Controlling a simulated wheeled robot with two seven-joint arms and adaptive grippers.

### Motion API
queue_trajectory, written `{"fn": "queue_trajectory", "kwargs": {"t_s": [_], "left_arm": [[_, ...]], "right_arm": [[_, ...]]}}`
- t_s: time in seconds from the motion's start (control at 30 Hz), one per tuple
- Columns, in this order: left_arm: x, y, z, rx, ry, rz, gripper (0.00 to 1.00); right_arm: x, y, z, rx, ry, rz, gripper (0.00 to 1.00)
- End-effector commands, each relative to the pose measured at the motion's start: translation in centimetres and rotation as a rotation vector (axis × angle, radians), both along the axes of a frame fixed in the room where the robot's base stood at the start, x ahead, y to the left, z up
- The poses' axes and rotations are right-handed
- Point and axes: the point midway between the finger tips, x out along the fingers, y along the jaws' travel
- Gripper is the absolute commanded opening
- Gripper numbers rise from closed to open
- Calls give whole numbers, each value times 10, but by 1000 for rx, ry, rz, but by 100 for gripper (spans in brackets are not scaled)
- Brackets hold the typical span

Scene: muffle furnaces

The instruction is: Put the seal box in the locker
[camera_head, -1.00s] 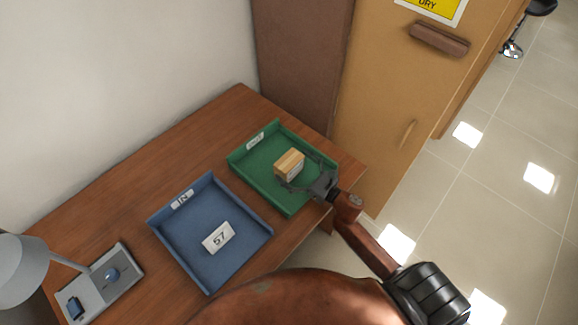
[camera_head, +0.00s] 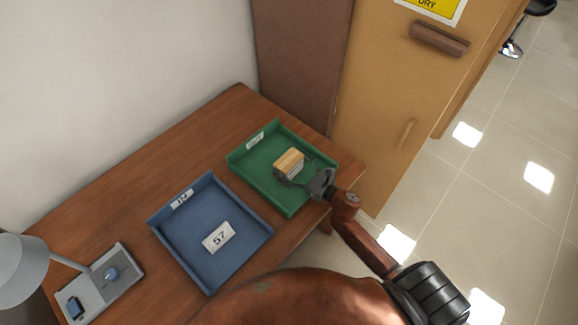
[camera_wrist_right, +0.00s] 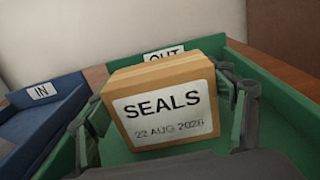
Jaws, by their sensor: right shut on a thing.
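The seal box (camera_head: 289,163) is a small tan box over the green tray (camera_head: 249,172). In the right wrist view the seal box (camera_wrist_right: 163,80) faces me with a white label reading SEALS and 22 AUG 2026. My right gripper (camera_head: 303,172) reaches in from the lower right and is shut on the box, with one finger at each side of it in the wrist view. Whether the box touches the tray floor cannot be told. My left gripper is not in view.
A blue tray (camera_head: 190,255) labelled IN holds a white card marked 57 (camera_head: 218,237). A brown panel (camera_head: 300,60) rises behind the table. Tiled floor (camera_head: 480,200) lies open at right.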

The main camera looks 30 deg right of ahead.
Motion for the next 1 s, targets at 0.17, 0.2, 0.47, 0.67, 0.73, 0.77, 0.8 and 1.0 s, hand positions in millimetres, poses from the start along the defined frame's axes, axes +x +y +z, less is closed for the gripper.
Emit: {"fn": "queue_trajectory", "kwargs": {"t_s": [0.17,0.2,0.47,0.67,0.73,0.77,0.8,1.0], "left_arm": [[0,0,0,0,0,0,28],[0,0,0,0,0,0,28],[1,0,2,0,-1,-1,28],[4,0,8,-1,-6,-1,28],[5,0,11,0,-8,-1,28],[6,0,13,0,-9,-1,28],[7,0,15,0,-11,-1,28],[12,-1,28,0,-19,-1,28]], "right_arm": [[0,0,1,0,-1,0,41],[0,0,1,0,-1,0,40],[0,0,6,-1,-3,1,40],[0,0,30,-4,-5,2,40],[-6,2,41,-2,-3,3,40],[-10,3,46,-1,-3,3,40],[-17,5,53,-2,-3,2,40],[-48,13,94,-4,-4,3,40]]}}
